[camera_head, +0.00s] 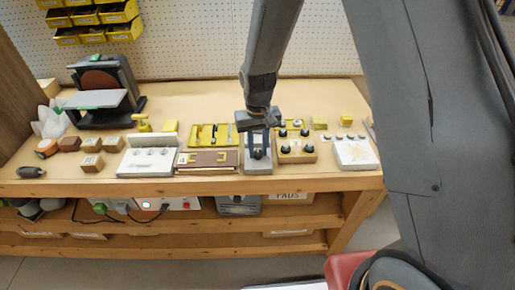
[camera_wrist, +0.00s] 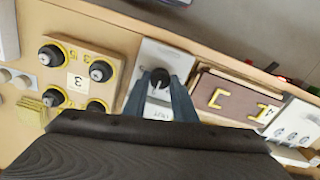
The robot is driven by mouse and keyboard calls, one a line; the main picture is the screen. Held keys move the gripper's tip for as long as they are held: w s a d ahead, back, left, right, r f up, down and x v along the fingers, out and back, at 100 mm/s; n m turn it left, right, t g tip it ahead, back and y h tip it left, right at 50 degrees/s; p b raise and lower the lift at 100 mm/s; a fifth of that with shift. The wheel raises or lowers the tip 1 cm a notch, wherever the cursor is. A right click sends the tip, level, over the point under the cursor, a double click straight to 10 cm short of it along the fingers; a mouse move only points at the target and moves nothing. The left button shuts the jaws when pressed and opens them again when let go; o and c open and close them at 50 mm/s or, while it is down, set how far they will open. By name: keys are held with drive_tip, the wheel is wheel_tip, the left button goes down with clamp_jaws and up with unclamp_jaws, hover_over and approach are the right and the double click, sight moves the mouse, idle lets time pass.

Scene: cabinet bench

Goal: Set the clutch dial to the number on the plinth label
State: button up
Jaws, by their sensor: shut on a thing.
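A light grey plinth (camera_head: 258,169) stands near the bench's front edge in the head view. In the wrist view the plinth (camera_wrist: 150,53) carries a small dark round dial (camera_wrist: 160,78). My gripper (camera_head: 258,153) reaches down over it; in the wrist view the fingertips of my gripper (camera_wrist: 160,84) are shut on the dial, one on each side. A pale label (camera_wrist: 157,112) shows between the fingers, upside down and too small to read. The dial's setting cannot be read.
A wooden block with several black knobs (camera_head: 297,147) stands close to the right of the plinth. A brown board (camera_head: 208,168) and a yellow tray (camera_head: 213,127) are at its left. A white box (camera_head: 357,154) is farther right. The bench's front edge (camera_head: 210,187) is close.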

sight(258, 152)
drive_tip(key=o, duration=1)
drive_tip(key=shift+o, duration=0.2)
drive_tip(key=shift+r, duration=0.1)
drive_tip(key=shift+r+b, duration=0.95)
drive_tip(key=shift+r, duration=2.9)
drive_tip(key=s+d+r+m, duration=0.1)
drive_tip(key=s+d+r, duration=0.1)
drive_tip(key=s+d, duration=0.5)
drive_tip(key=s+d+r+t, duration=0.1)
drive_tip(key=s+d, duration=0.6)
drive_tip(key=s, duration=0.1)
drive_tip(key=shift+s+d+r+m, duration=0.3)
drive_tip(key=shift+d+r+m, duration=0.05)
drive_tip(key=shift+d+m, duration=0.05)
